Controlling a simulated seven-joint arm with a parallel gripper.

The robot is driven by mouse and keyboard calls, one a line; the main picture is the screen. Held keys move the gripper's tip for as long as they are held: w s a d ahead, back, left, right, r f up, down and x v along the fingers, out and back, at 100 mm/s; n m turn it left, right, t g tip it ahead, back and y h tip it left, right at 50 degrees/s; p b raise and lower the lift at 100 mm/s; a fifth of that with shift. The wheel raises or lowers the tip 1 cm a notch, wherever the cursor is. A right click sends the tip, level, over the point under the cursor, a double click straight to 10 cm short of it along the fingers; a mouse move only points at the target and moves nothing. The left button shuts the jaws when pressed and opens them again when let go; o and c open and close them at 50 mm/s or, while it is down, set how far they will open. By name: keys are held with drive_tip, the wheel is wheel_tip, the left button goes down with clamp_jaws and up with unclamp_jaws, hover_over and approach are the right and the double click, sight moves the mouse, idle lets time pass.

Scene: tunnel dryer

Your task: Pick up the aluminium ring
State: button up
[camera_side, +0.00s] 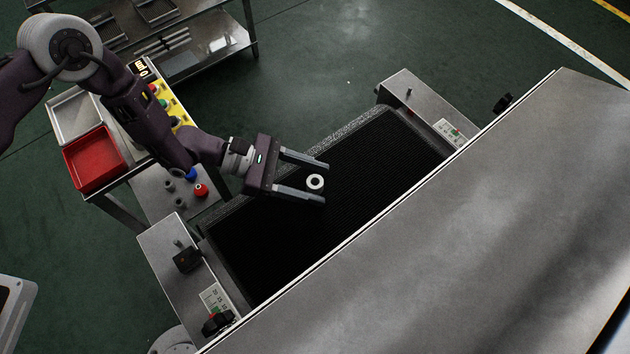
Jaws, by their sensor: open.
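The aluminium ring (315,182) is a small pale ring with a dark hole. In the side view it shows against the black mesh belt (375,150) of the dryer. My gripper (325,183) is open, with its two long grey fingers pointing right. In the picture the ring appears between the fingers, near their tips, with a gap to each finger. I cannot tell from this one view how high the fingers are above the belt.
The large grey dryer hood (450,220) covers the right side. Metal end housings stand at the belt's upper right and lower left. A side table holds a red tray (93,160), a grey tray (75,115) and small coloured parts. The belt around the ring is clear.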

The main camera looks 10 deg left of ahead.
drive_tip(key=shift+d+f, duration=0.1)
drive_tip(key=shift+d, duration=0.2)
clamp_jaws()
wheel_tip(320, 180, up, 10)
idle(0.3)
